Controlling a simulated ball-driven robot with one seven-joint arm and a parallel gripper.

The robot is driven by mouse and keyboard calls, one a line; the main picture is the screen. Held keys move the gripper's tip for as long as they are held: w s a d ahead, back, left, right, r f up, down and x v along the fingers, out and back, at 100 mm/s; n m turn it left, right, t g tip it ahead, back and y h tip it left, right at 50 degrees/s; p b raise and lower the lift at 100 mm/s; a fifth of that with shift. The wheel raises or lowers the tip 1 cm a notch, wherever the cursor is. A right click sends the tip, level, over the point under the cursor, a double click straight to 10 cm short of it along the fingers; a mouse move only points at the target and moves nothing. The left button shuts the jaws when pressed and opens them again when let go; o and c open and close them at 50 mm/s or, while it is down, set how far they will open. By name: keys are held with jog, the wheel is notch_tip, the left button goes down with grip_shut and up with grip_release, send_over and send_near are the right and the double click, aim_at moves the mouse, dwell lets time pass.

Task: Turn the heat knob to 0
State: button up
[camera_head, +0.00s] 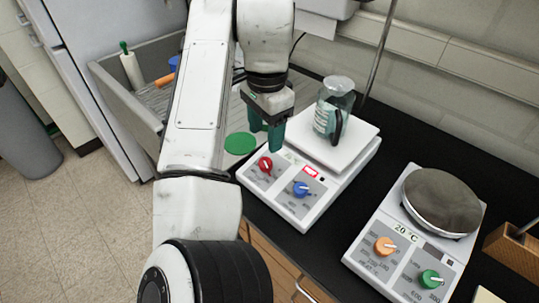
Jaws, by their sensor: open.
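A white hot plate stirrer (313,213) stands on the black bench, with a red knob (265,167) at left and a blue knob (300,188) at right on its sloped front panel. A lit red display sits between and above the knobs. The panel lettering is too small to read, so I cannot tell which knob is heat. My gripper (264,138) points down with green fingers, open and empty. In the picture it is just above the red knob, apart from it. My arm hides part of the bench and sink to the left.
A glass bottle (333,108) with a dark handle or clamp stands on the hot plate's white top. A second hot plate (369,239) with orange and green knobs and a round metal top stands at right, reading 20 °C. A metal rod (379,45) rises behind.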

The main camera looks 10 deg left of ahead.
aim_at(266, 161)
notch_tip(266, 161, down, 9)
jog(key=shift+w+r+p, duration=0.1)
jog(key=shift+w+p, duration=0.05)
jog(key=shift+p, duration=0.4)
jog(key=c, duration=1.1)
